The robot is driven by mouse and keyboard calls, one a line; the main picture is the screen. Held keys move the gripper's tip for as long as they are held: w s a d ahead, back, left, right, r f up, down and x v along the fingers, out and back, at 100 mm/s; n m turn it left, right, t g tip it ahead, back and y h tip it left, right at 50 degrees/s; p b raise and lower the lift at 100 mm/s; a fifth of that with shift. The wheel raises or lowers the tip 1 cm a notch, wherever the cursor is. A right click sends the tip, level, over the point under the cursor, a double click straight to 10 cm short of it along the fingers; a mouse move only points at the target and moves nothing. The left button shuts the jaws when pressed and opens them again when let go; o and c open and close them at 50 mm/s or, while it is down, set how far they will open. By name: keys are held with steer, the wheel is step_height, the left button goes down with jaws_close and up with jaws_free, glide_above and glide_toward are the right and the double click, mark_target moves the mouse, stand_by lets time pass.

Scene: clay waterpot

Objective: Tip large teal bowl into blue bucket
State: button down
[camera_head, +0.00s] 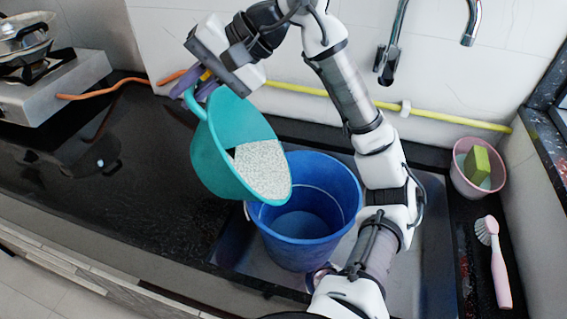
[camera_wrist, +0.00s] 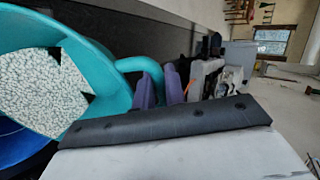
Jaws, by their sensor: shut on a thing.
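The large teal bowl (camera_head: 213,161) is held in the air, tilted steeply, with its mouth facing right and its lower lip at the left rim of the blue bucket. White grainy contents (camera_head: 262,169) lie inside, against the lower lip. The blue bucket (camera_head: 305,246) stands upright in the sink, and its visible inside looks empty. My gripper (camera_head: 193,88) is shut on the bowl's handle at the upper left. In the wrist view, the purple fingers (camera_wrist: 160,88) meet the teal handle (camera_wrist: 140,64), and part of the blue bucket (camera_wrist: 18,143) shows at the lower left.
A gas stove (camera_head: 50,85) with a pot stands at the left, with an orange hose. A yellow pipe (camera_head: 420,113) runs along the wall below the tap (camera_head: 390,55). A pink bowl with a sponge (camera_head: 470,190) and a brush (camera_head: 495,260) are at the right. The left counter is clear.

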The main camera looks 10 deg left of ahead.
steer(key=shift+d, duration=0.1)
steer(key=shift+w+d+r+y+b, duration=0.15)
steer(key=shift+d+r+y+b, duration=0.25)
steer(key=shift+d, duration=0.25)
steer(key=shift+w+d+r+y+b, duration=0.1)
steer(key=shift+d+r+y+b, duration=0.15)
steer(key=shift+d+r, duration=0.3)
steer(key=shift+d, duration=0.2)
stand_by(0.8)
steer(key=shift+w+d+r+g+y+b, duration=0.15)
steer(key=shift+d+r+y+b, duration=0.2)
steer(key=shift+d, duration=0.3)
steer(key=shift+w+d+r+g+y+b, duration=0.2)
steer(key=shift+d+r+b, duration=0.15)
steer(key=shift+d, duration=0.25)
steer(key=shift+d, duration=0.25)
stand_by(0.5)
steer(key=shift+w+d+r+y+b, duration=0.15)
steer(key=shift+d+y+b, duration=0.1)
steer(key=shift+d, duration=0.15)
steer(key=shift+d+r+y+b, duration=0.2)
steer(key=shift+d+b, duration=0.1)
steer(key=shift+d, duration=0.15)
steer(key=shift+w+d+r+y+b, duration=0.15)
steer(key=shift+d+b, duration=0.1)
steer(key=shift+d, duration=0.15)
